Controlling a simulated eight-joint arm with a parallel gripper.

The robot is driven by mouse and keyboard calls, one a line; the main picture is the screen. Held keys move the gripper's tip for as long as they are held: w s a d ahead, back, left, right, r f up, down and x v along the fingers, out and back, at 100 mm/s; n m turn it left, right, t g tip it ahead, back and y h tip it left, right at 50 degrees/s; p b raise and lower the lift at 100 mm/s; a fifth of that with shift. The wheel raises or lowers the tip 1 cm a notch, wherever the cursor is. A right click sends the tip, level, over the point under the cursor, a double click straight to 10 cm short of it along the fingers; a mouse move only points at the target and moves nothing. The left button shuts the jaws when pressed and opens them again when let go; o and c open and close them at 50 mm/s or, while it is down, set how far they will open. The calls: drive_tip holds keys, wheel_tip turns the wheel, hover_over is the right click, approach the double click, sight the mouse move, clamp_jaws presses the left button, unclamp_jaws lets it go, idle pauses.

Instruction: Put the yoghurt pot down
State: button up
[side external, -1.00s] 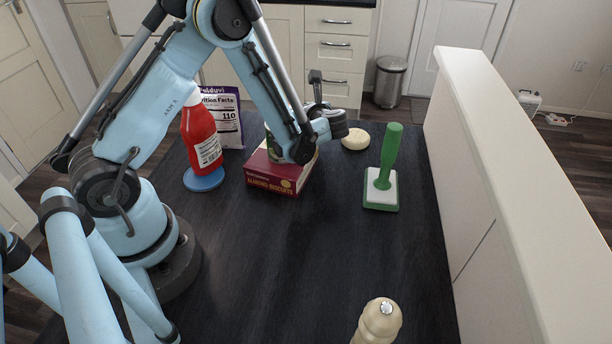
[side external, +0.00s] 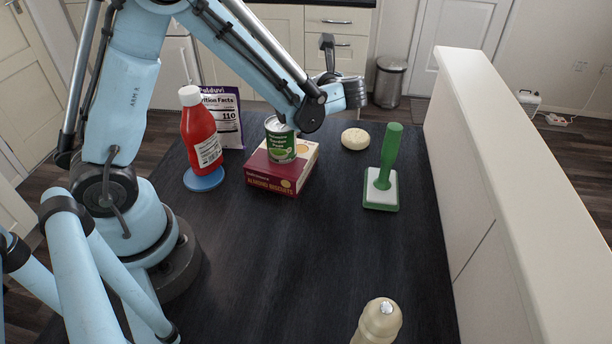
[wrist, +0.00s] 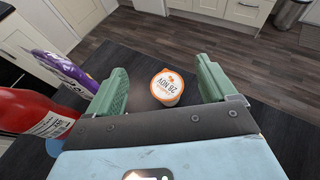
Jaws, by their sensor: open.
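The yoghurt pot (wrist: 167,88) has a white lid with orange print and an orange rim. In the wrist view it stands upright on the dark table, in the gap between my fingers and apart from both. My gripper (wrist: 162,66) is open and empty, its two green fingers spread wide on either side of the pot in the picture. In the side view the pot and the fingertips are hidden behind my arm and the things on the table.
A green can (side external: 281,141) stands on a dark red biscuit box (side external: 284,170). A red bottle (side external: 203,135) on a blue disc (side external: 204,180) and a purple-and-white packet (side external: 226,120) are left. The table's middle is clear.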

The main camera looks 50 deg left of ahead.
idle(0.3)
drive_tip(key=w+f+n+g, duration=0.1)
drive_tip(key=n+g, duration=0.1)
drive_tip(key=w+d+f+n+g+h, duration=0.1)
drive_tip(key=f+n+g, duration=0.1)
drive_tip(key=w+f+n+g+h, duration=0.1)
drive_tip(key=g, duration=0.1)
drive_tip(key=shift+w+d+f+n, duration=0.1)
drive_tip(key=shift+d+f+n, duration=0.05)
drive_tip(key=shift+f+n, duration=0.25)
drive_tip(key=shift+a+f+g, duration=0.3)
drive_tip(key=shift+a, duration=0.05)
drive_tip(key=x, duration=0.6)
drive_tip(key=shift+s+a+f, duration=0.15)
drive_tip(key=shift+s+a, duration=0.05)
drive_tip(key=c, duration=1.2)
